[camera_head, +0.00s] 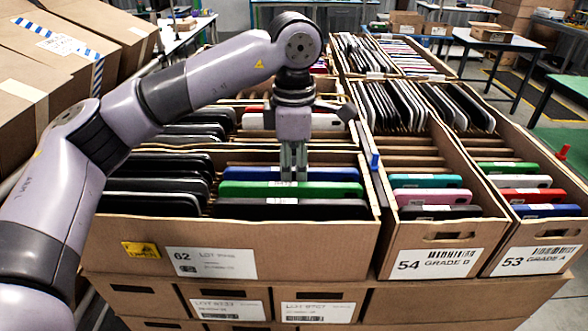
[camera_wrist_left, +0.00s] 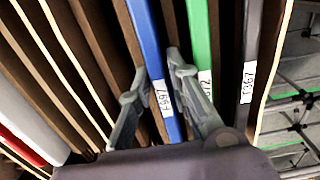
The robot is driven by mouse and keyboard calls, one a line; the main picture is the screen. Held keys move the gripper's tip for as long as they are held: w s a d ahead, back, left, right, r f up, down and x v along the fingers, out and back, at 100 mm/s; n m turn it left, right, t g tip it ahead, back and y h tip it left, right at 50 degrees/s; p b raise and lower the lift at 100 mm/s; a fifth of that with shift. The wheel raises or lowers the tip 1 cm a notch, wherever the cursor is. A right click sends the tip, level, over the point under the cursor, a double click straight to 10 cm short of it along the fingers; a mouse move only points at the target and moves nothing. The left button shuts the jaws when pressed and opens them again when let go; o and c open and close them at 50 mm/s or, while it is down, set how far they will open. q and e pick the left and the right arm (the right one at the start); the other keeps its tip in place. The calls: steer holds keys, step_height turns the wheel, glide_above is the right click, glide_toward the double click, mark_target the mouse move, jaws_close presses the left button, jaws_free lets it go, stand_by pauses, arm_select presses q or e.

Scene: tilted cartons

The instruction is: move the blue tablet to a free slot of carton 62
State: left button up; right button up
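A blue tablet (camera_head: 322,173) stands on edge in carton 62 (camera_head: 118,229), behind a green tablet (camera_head: 262,189) and a black tablet (camera_head: 300,209). My left gripper (camera_head: 293,178) reaches down into the carton from above. The tablet's lower part is hidden in the carton. The green tablet (camera_wrist_left: 199,42) is just right of the fingers there. My right gripper is not in view.
Carton 62 also holds several dark tablets (camera_head: 150,183) at the left and brown dividers with gaps behind the blue tablet. Carton 54 (camera_head: 396,257) and carton 53 (camera_head: 512,255) stand to the right. Carton 53 holds another blue tablet (camera_head: 560,211) at its front.

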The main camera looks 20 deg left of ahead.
arm_select(q)
steer(key=o, duration=0.4)
steer(key=shift+c, duration=0.2)
step_height(320, 180, up, 12)
stand_by(0.4)
step_height(320, 180, up, 7)
steer(key=p, duration=0.7)
steer(key=shift+p, duration=0.3)
